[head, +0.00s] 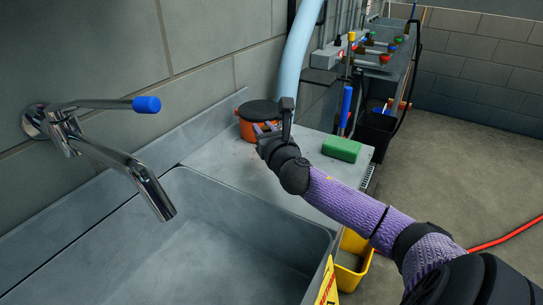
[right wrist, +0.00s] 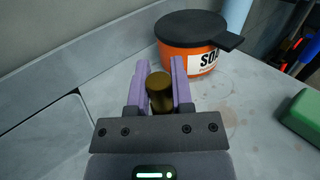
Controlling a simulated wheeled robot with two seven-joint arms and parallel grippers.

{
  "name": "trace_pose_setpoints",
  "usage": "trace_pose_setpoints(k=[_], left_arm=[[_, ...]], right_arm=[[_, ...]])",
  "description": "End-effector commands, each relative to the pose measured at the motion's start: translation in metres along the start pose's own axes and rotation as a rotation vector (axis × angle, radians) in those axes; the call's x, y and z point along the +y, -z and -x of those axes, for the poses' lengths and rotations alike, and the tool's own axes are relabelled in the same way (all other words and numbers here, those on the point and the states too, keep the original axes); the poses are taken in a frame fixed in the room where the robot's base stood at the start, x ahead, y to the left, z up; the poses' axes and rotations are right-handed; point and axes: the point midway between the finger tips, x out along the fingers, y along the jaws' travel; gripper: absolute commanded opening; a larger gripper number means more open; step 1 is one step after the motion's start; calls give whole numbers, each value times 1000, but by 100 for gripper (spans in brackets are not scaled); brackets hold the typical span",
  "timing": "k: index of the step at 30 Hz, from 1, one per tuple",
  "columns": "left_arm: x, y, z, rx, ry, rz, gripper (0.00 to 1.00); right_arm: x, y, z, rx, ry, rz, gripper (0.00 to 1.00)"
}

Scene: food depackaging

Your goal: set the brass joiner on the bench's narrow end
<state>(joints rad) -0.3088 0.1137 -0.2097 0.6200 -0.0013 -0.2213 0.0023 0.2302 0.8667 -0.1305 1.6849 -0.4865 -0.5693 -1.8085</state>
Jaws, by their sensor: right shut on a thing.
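The brass joiner (right wrist: 160,92), a short dull-gold cylinder, is between the purple fingers of my right gripper (right wrist: 155,80) in the right wrist view. The gripper is shut on it. In the head view my right gripper (head: 264,127) is over the bench's narrow end (head: 228,142), the grey strip beyond the sink, close to the orange pot. The joiner cannot be made out there. Bare bench (right wrist: 236,118) shows around the gripper in the right wrist view; I cannot tell whether the joiner touches it. My left gripper is out of view.
An orange pot with a black lid (right wrist: 195,45) stands just beyond the gripper, against the wall side. A green block (head: 341,149) lies at the bench's right edge. The sink (head: 225,225) and tap (head: 120,160) are to the left. A yellow bucket (head: 352,275) stands below.

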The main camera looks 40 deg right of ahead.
Motion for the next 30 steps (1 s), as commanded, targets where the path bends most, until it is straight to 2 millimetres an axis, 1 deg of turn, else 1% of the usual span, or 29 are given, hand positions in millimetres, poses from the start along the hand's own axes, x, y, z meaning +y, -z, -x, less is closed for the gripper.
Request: trace_pose_setpoints(k=[1,5,9,10,15,19,20,21,23,24,30], left_arm=[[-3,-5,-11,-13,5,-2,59],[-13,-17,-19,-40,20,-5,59],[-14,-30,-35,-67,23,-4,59],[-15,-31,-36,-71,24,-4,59],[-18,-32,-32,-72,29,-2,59],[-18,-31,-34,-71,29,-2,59],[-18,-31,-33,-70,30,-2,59],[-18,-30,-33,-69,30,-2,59],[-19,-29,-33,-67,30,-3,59],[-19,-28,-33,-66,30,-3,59],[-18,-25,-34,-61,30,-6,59]], right_arm=[[0,17,0,4,0,0,0],[0,33,0,2,0,0,0],[0,60,0,3,0,0,0],[1,62,1,3,-1,0,0],[1,57,1,0,-2,1,0],[1,61,1,0,-2,2,0],[1,60,1,0,-2,2,34],[1,59,1,0,-2,2,42],[1,59,1,0,-2,2,55],[1,59,1,0,-2,2,63],[1,59,1,-1,-2,2,63]])
